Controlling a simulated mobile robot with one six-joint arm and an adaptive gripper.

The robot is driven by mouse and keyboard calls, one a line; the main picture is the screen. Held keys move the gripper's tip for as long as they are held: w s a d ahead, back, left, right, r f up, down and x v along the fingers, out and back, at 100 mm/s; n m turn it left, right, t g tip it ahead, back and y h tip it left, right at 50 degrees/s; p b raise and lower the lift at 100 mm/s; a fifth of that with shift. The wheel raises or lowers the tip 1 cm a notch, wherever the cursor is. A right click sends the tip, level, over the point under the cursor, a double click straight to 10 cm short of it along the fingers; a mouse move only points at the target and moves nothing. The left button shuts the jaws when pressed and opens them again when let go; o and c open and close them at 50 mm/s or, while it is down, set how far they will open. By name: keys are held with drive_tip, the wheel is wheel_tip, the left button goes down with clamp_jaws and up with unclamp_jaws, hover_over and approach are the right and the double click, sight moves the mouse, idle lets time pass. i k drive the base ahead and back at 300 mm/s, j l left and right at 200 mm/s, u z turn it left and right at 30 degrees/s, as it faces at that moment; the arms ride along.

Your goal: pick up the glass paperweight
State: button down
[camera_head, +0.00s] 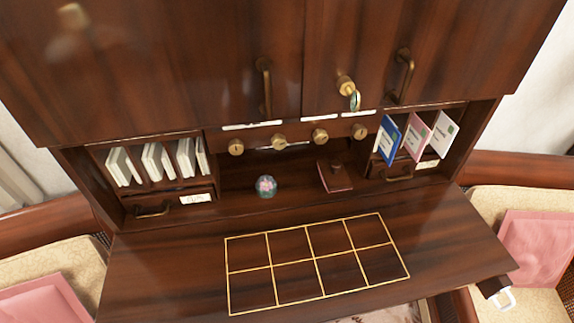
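The glass paperweight (266,186) is a small round ball with a pink and greenish pattern inside. It rests in the open middle recess of a dark wooden writing desk, left of a small dark red book or box. My gripper does not show in the head camera view. Nothing touches the paperweight, and its front is in full view.
The fold-down desk top (165,265) bears a gold-lined grid and is clear. A red book (334,177) lies right of the paperweight. Brass knobs (279,142) project above the recess. Pigeonholes hold papers (155,162) and cards (388,138). Pink cushions (535,245) flank the desk.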

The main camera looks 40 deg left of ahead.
sight(265, 185)
drive_tip(key=u, duration=1.85)
